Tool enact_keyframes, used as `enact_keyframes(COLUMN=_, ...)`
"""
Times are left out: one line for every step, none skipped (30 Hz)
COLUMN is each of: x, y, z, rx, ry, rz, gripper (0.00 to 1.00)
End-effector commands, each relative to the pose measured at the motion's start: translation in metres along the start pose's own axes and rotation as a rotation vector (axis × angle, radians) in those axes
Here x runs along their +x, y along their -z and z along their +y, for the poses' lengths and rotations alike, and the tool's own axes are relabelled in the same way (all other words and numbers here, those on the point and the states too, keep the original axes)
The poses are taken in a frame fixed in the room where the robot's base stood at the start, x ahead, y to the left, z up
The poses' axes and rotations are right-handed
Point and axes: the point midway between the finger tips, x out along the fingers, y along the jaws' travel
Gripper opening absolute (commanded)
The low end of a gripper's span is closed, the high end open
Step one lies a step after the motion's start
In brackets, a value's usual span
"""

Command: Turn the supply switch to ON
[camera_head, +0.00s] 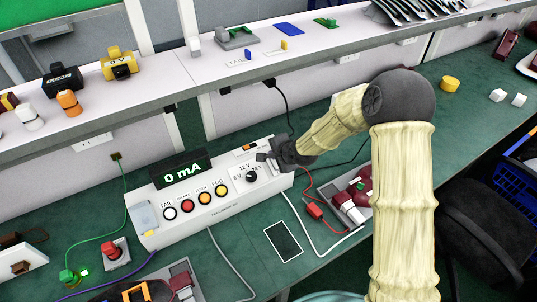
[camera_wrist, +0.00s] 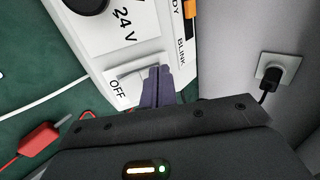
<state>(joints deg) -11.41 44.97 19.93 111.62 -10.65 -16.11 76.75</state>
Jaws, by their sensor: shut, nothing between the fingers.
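The white test box (camera_head: 195,215) stands on the green bench and its display (camera_head: 182,174) reads 0 mA. In the wrist view, the white supply switch (camera_wrist: 128,74) sits on the box's panel (camera_wrist: 150,48) beside the word OFF. My gripper (camera_wrist: 158,82) is shut and empty, with its dark fingertips right beside the switch; I cannot tell whether they touch it. The fingers hide part of the switch and any ON label. In the head view my gripper (camera_head: 268,160) is at the box's right end, and the switch cannot be made out there.
A black knob (camera_head: 251,176) marked 12 V and 24 V and several round buttons (camera_head: 204,198) are on the same box. A white shelf (camera_head: 185,85) with blocks runs behind it. A red connector (camera_head: 314,211) and cables lie to the right, near a grey tray (camera_head: 342,212).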

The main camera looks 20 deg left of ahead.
Motion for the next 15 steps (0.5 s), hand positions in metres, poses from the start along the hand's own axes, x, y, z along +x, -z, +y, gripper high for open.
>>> enact_keyframes(x=0.002, y=0.0065, z=0.0003, rx=0.009, ry=-0.003, rz=0.008, gripper=0.0)
enact_keyframes(x=0.0034, y=0.0067, z=0.0001, rx=0.008, ry=-0.002, rz=0.009, gripper=0.0)
enact_keyframes(x=0.0047, y=0.007, z=-0.001, rx=0.009, ry=0.0, rz=0.009, gripper=0.0)
enact_keyframes(x=0.0057, y=0.0073, z=-0.0018, rx=0.009, ry=0.001, rz=0.01, gripper=0.0)
enact_keyframes(x=0.0068, y=0.0076, z=-0.0026, rx=0.009, ry=0.001, rz=0.01, gripper=0.0)
enact_keyframes(x=0.008, y=0.0077, z=-0.0037, rx=0.009, ry=0.002, rz=0.011, gripper=0.0)
enact_keyframes(x=0.0089, y=0.0076, z=-0.0045, rx=0.008, ry=0.002, rz=0.011, gripper=0.0)
enact_keyframes(x=0.0097, y=0.0076, z=-0.0053, rx=0.008, ry=0.003, rz=0.011, gripper=0.0)
enact_keyframes(x=0.0105, y=0.0077, z=-0.0062, rx=0.008, ry=0.004, rz=0.012, gripper=0.0)
enact_keyframes(x=0.011, y=0.0078, z=-0.0068, rx=0.007, ry=0.005, rz=0.012, gripper=0.0)
enact_keyframes(x=0.0113, y=0.0078, z=-0.0072, rx=0.007, ry=0.005, rz=0.012, gripper=0.0)
enact_keyframes(x=0.0115, y=0.0077, z=-0.0077, rx=0.007, ry=0.006, rz=0.012, gripper=0.0)
enact_keyframes(x=0.0115, y=0.0076, z=-0.0079, rx=0.006, ry=0.006, rz=0.012, gripper=0.0)
enact_keyframes(x=0.0115, y=0.0074, z=-0.008, rx=0.006, ry=0.006, rz=0.012, gripper=0.0)
enact_keyframes(x=0.0116, y=0.0072, z=-0.008, rx=0.006, ry=0.006, rz=0.012, gripper=0.0)
